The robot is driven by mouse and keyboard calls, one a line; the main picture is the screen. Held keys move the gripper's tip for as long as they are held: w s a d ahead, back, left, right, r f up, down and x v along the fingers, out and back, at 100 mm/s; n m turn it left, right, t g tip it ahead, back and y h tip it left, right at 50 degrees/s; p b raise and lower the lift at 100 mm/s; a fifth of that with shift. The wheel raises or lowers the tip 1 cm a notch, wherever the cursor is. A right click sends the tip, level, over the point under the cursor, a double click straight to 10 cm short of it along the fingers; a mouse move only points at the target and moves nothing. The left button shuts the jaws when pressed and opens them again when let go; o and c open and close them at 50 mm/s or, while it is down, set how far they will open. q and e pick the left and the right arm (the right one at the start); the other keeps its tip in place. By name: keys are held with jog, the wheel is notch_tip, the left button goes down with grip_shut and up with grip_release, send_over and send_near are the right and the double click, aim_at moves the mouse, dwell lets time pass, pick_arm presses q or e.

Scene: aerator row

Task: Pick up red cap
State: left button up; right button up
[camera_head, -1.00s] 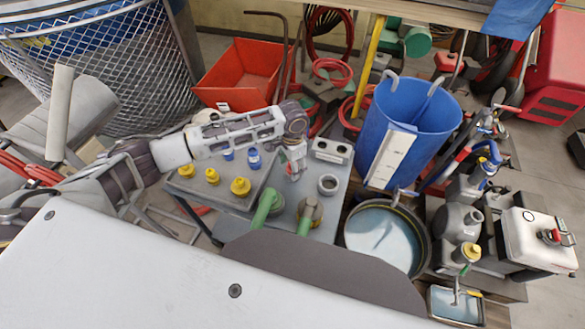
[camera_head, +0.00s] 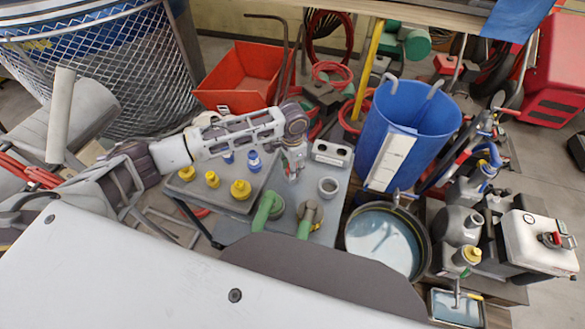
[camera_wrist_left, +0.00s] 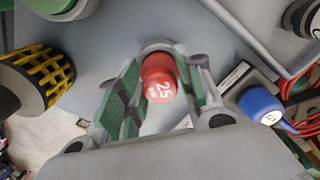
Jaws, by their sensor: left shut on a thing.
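A red cap (camera_wrist_left: 158,80) with "25" in white on it shows in the left wrist view. It sits between the green-padded fingers of my left gripper (camera_wrist_left: 160,75), which is shut on it. In the head view my left gripper (camera_head: 293,165) points down over the grey bench top (camera_head: 325,215), right of the dark tray (camera_head: 215,200). The cap is mostly hidden by the gripper there, and I cannot tell whether it touches the bench. My right gripper is not in view.
Yellow caps (camera_head: 240,189) and blue caps (camera_head: 253,160) stand on the tray to the left. Green hose ends (camera_head: 268,208), a grey ring (camera_head: 328,187) and a two-holed block (camera_head: 332,153) are close by. A blue bucket (camera_head: 408,130) and a water-filled basin (camera_head: 385,240) stand right.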

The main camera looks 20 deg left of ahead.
pick_arm(q)
notch_tip(320, 180, up, 9)
jog(key=shift+r, duration=0.2)
dwell(0.3)
dwell(0.3)
jog(key=shift+f+n, duration=0.1)
jog(key=shift+n, duration=0.2)
